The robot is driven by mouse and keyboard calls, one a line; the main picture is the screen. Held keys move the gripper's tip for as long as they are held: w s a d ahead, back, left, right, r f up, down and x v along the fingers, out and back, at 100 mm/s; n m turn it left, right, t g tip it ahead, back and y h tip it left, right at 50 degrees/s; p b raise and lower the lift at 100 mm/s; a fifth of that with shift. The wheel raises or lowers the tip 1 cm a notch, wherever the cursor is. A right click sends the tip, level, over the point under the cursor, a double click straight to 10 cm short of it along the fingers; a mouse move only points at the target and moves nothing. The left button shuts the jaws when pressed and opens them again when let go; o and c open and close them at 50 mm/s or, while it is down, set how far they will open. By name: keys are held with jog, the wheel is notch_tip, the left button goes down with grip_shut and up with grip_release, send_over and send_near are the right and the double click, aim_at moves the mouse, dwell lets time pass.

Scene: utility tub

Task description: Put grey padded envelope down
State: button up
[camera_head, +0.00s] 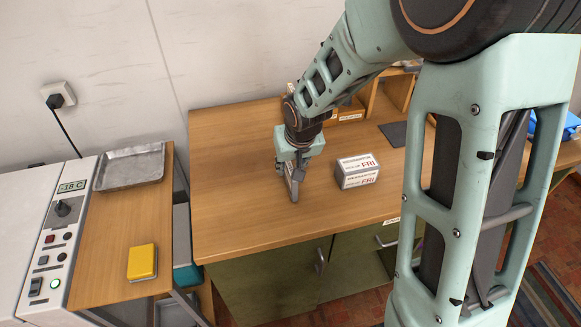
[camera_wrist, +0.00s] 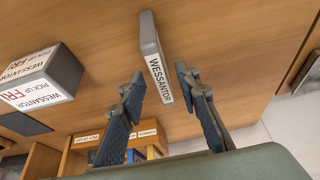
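A slim grey item with a white WESSANTOR label strip, which I take as the grey padded envelope (camera_wrist: 150,32), stands on edge at the wooden counter top in the wrist view. Its labelled edge faces the camera and lies between my fingertips. My gripper (camera_wrist: 160,78) is open, with a visible gap on the right side of the envelope and a narrower one on the left. In the head view my gripper (camera_head: 292,184) is low over the counter, and the envelope (camera_head: 294,192) shows only as a small grey piece below it, mostly hidden.
A dark flat pad (camera_head: 393,134) and a wooden shelf unit (camera_head: 370,103) are behind. A metal tray (camera_head: 131,166) and yellow box (camera_head: 142,262) are on the left bench. The counter's left part is clear.

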jog(key=v, duration=1)
jog(key=shift+s, duration=0.1)
jog(key=shift+d, duration=0.1)
